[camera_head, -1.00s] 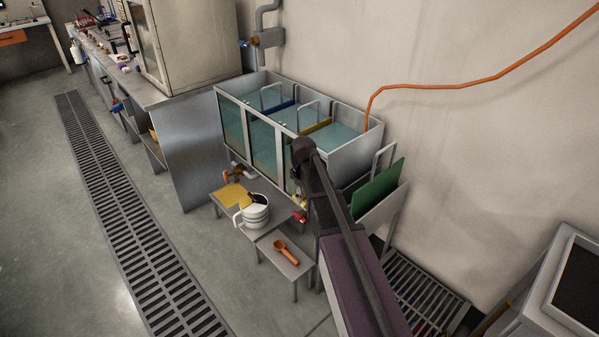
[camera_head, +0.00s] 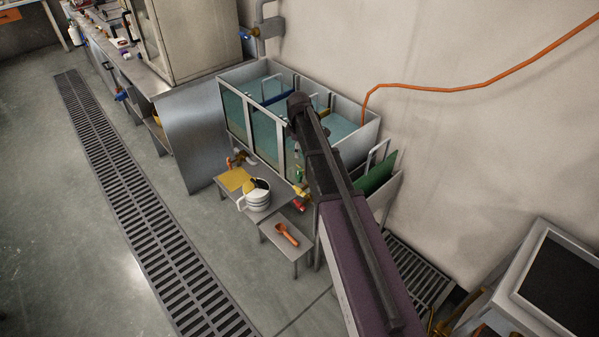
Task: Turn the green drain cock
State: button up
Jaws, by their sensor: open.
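The green drain cock (camera_head: 299,173) shows as a small green shape low at the front of the tank unit, just left of my dark arm. A yellow part (camera_head: 301,190) and a red part (camera_head: 299,205) sit just below it. My arm reaches from the bottom edge up over the tank front, its end joint above and close to the green cock in the picture. My gripper cannot be made out; the arm hides that area. The distance from the cock cannot be told.
The glass-fronted tank unit (camera_head: 234,113) stands against the wall. Before it, a low table (camera_head: 229,194) holds a yellow cloth and a white jug (camera_head: 258,203); a lower stool (camera_head: 299,252) holds an orange scoop (camera_head: 287,234). Open floor with a long drain grate (camera_head: 130,222) lies left.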

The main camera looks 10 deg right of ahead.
aim_at(300, 175)
jog(key=shift+f, duration=0.25)
jog(key=f+b, duration=1.3)
jog(key=b, duration=0.1)
jog(key=shift+w+d+f, duration=0.1)
jog(key=shift+w+f, duration=0.1)
jog(key=shift+w, duration=0.05)
dwell(0.7)
dwell(0.3)
grip_shut()
